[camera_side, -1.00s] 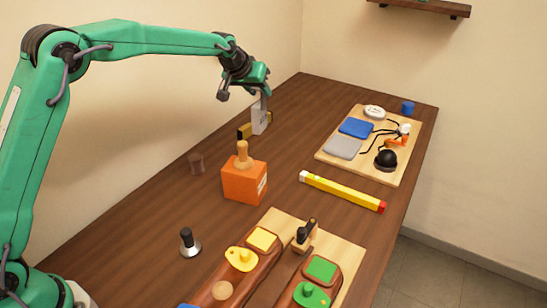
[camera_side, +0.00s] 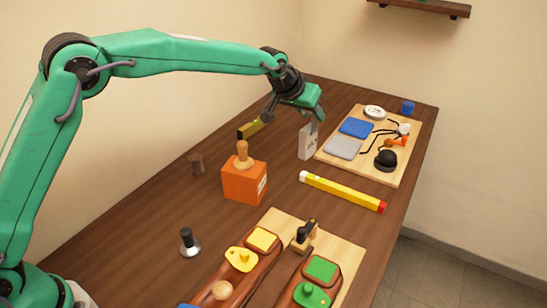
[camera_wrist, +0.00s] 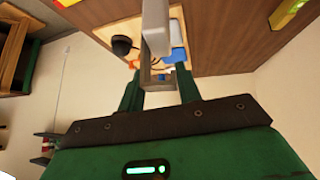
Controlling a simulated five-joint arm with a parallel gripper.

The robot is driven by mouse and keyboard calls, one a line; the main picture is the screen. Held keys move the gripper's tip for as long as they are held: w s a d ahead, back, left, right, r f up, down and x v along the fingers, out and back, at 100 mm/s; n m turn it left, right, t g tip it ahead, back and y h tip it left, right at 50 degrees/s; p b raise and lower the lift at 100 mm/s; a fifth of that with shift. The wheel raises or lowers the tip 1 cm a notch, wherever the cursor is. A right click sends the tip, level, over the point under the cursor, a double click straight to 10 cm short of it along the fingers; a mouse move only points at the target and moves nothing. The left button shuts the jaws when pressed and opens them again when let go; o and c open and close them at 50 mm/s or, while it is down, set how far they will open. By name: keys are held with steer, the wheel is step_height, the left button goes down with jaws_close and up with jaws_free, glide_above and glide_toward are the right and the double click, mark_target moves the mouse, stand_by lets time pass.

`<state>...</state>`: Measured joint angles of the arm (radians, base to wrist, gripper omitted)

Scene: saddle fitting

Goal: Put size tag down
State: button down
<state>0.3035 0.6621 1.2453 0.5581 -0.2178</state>
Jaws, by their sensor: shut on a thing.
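The size tag (camera_side: 306,143), a pale grey upright plate, hangs from my gripper (camera_side: 315,122) in the side view. It is by the left edge of the light wooden board (camera_side: 329,152). I cannot tell if its lower edge touches the table. In the wrist view the tag (camera_wrist: 155,28) sticks out from between the two green fingers of my gripper (camera_wrist: 160,88). My gripper is shut on it.
The board carries a blue pad (camera_side: 356,128), a grey pad (camera_side: 343,147) and a black ball (camera_side: 386,158). A yellow bar (camera_side: 342,191) and an orange block (camera_side: 245,183) lie nearer. A dark-ended yellow piece (camera_side: 250,129) is at left. Table between them is bare.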

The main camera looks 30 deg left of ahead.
steer(key=s+d+f+m, duration=0.1)
steer(key=s+d, duration=0.2)
steer(key=d, duration=0.3)
steer(key=s+d+f+m+h, duration=0.1)
steer(key=s+d, duration=0.2)
steer(key=d, duration=0.4)
steer(key=s+d+f+m+g+h, duration=0.1)
steer(key=s+d, duration=0.2)
steer(key=d, duration=0.4)
steer(key=shift+d+f+m, duration=0.15)
steer(key=shift+f+m, duration=0.15)
steer(key=shift+m, duration=0.1)
steer(key=shift+s+f, duration=0.1)
steer(key=shift+f, duration=2.65)
steer(key=c, duration=1)
jaws_free()
steer(key=shift+f, duration=0.1)
steer(key=shift+o, duration=0.2)
steer(key=shift+r, duration=0.2)
